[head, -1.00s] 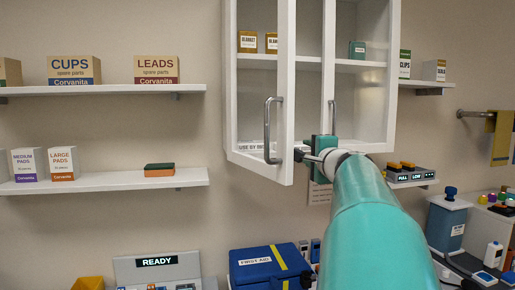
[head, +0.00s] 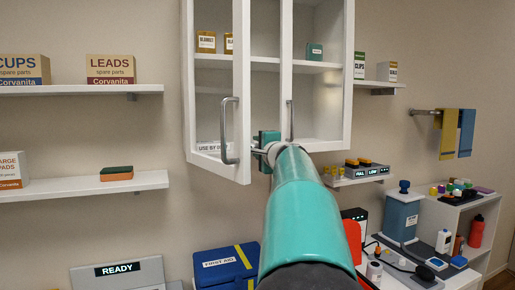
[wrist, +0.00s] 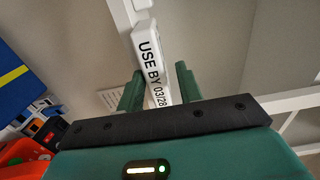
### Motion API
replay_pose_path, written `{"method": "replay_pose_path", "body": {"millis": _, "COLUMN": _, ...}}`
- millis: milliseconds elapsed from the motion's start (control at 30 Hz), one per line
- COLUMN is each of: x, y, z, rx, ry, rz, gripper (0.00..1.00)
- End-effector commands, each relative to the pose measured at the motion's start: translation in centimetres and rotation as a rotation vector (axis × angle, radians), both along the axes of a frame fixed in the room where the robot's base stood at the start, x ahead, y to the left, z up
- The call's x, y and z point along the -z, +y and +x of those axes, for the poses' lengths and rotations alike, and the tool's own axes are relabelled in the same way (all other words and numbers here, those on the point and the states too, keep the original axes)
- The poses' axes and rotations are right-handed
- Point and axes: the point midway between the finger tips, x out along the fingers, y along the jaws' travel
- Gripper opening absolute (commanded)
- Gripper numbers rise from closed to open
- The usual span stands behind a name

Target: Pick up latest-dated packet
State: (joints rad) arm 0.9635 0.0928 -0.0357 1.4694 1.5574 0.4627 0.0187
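In the wrist view a long white packet (wrist: 153,62) marked "USE BY 03/28" runs between the two green fingers of my gripper (wrist: 160,88). The fingers stand apart, with a gap seen on the packet's right side, so my gripper looks open. Other dated packets cannot be made out.
The open cabinet doors have metal handles (head: 230,131) close to my arm. Blanket boxes (head: 206,42) stand on the cabinet's upper shelf. A wall shelf (head: 75,187) is at left. A blue first aid case (head: 222,265) and a grey unit marked READY (head: 118,270) are below.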

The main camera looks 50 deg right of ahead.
Motion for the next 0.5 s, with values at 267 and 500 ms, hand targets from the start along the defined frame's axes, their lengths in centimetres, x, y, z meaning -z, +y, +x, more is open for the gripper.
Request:
{"method": "replay_pose_path", "body": {"millis": 267, "x": 0.01, "y": 0.02, "z": 0.0, "rx": -0.001, "ry": 0.0, "rz": 0.0, "gripper": 0.08}}
{"method": "replay_pose_path", "body": {"millis": 500, "x": -0.79, "y": 0.05, "z": 0.02, "rx": -0.002, "ry": -0.001, "rz": -0.003, "gripper": 0.0}}
